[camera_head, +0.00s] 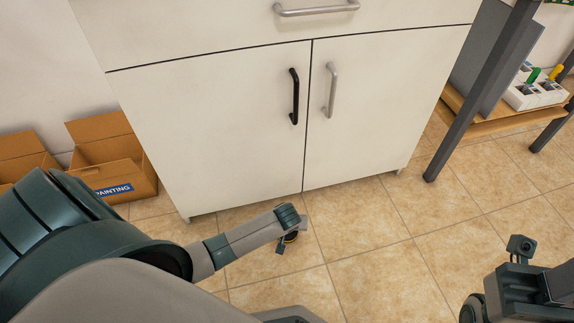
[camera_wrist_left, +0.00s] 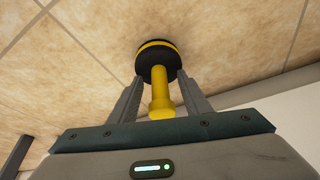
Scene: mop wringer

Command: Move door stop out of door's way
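The door stop (camera_wrist_left: 158,62) has a round black base with a yellow band and a yellow post. It is on the tiled floor in front of the cabinet. My left gripper (camera_wrist_left: 158,85) is open around it, one finger on each side of the post, with visible gaps to the post. Whether the fingertips touch the base I cannot tell. In the head view my left gripper (camera_head: 285,240) mostly hides the door stop (camera_head: 291,237). The cabinet doors (camera_head: 220,130) are closed. My right gripper (camera_head: 520,280) is at the lower right, its fingers not clear.
Cardboard boxes (camera_head: 112,165), one labelled PAINTING, stand left of the cabinet. A dark-legged table (camera_head: 480,95) and a wooden shelf (camera_head: 500,122) with a white tray of tools (camera_head: 535,92) are at the right. The floor (camera_head: 400,240) in front is clear.

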